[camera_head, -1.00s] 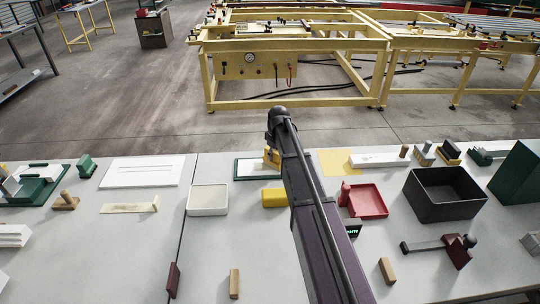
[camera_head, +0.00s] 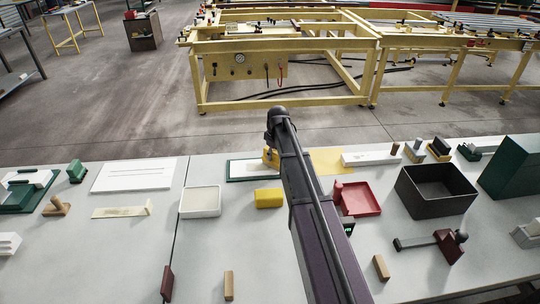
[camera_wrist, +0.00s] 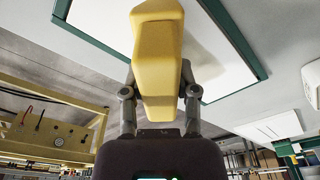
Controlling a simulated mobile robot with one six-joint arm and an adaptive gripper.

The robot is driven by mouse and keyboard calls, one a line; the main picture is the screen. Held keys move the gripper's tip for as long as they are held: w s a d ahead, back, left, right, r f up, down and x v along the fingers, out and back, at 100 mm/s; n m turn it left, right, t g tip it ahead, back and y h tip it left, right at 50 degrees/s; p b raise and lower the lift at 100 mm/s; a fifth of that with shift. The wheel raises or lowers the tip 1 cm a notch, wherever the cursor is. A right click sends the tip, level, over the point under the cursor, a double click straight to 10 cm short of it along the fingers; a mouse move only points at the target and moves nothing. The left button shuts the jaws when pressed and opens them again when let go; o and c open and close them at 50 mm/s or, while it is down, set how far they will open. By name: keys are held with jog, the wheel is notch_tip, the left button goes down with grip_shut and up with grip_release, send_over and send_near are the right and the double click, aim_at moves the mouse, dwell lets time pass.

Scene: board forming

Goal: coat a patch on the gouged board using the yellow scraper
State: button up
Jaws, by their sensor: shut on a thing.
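My gripper (camera_wrist: 160,105) is shut on the yellow scraper (camera_wrist: 158,50), which points away from the wrist. In the head view a small part of the scraper (camera_head: 270,158) shows beside my arm, over a white board in a dark green frame (camera_head: 235,178). The wrist view shows this green-edged board (camera_wrist: 103,20) close beyond the scraper; I cannot tell whether they touch. My arm hides the board's right part and most of the gripper in the head view. No gouge or coat is clear on the visible part.
A white board with a dark line (camera_head: 135,176) lies left, with a white tray (camera_head: 200,202) nearer. A yellow block (camera_head: 269,198) lies left of my arm. A red tray (camera_head: 360,198) and black bin (camera_head: 437,190) stand right.

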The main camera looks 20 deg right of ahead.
jog(key=shift+s+d, duration=0.25)
jog(key=shift+d, duration=0.7)
jog(key=shift+r+p, duration=2.95)
jog(key=shift+r, duration=0.05)
jog(key=shift+w+r, duration=0.1)
jog(key=shift+r+p, duration=1.4)
jog(key=shift+p, duration=0.15)
jog(key=shift+a+f, duration=0.1)
